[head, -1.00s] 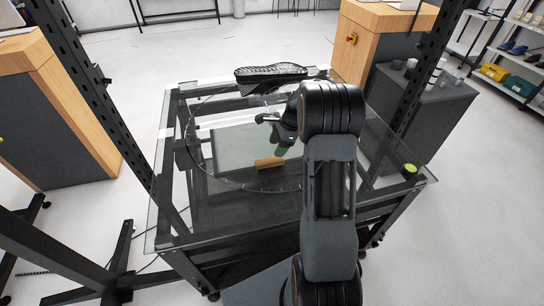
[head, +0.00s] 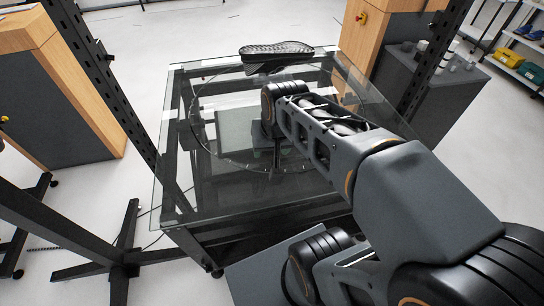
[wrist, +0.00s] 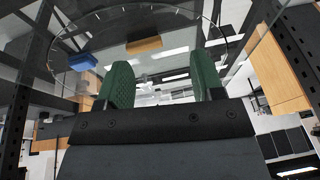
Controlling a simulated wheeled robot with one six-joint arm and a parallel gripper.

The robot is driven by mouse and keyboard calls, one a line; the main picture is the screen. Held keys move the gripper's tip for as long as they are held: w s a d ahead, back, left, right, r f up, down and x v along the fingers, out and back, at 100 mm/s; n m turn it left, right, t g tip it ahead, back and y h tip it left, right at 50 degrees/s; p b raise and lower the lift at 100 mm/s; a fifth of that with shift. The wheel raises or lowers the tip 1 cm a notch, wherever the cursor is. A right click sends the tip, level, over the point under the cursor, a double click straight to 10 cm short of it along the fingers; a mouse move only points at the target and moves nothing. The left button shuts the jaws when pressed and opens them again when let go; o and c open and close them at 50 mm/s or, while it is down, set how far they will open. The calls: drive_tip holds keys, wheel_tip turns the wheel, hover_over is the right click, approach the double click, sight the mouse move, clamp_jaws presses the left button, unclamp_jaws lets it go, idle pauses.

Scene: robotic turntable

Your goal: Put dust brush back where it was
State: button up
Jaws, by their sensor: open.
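The dust brush appears to be the small wooden block (wrist: 143,45) on the clear turntable disc, seen past my fingertips in the wrist view. Its bristles cannot be made out, and in the head view my arm hides it. My gripper (wrist: 160,72) is open, with its two green pads apart and nothing between them. The block lies beyond the fingers, apart from them. In the head view my gripper is mostly hidden behind my arm, over the turntable (head: 207,150).
A black ridged shoe-like object (head: 275,52) is at the turntable's far edge. The glass-topped table (head: 180,195) has dark posts beside it. Wooden-topped cabinets (head: 60,80) stand on both sides. A grey cabinet (head: 425,110) holds small items at right. The left glass is clear.

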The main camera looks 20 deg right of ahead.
drive_tip(key=s+n, duration=0.2)
drive_tip(key=s+a, duration=0.1)
drive_tip(key=shift+f+n+t, duration=0.25)
drive_tip(key=shift+n+t, duration=0.15)
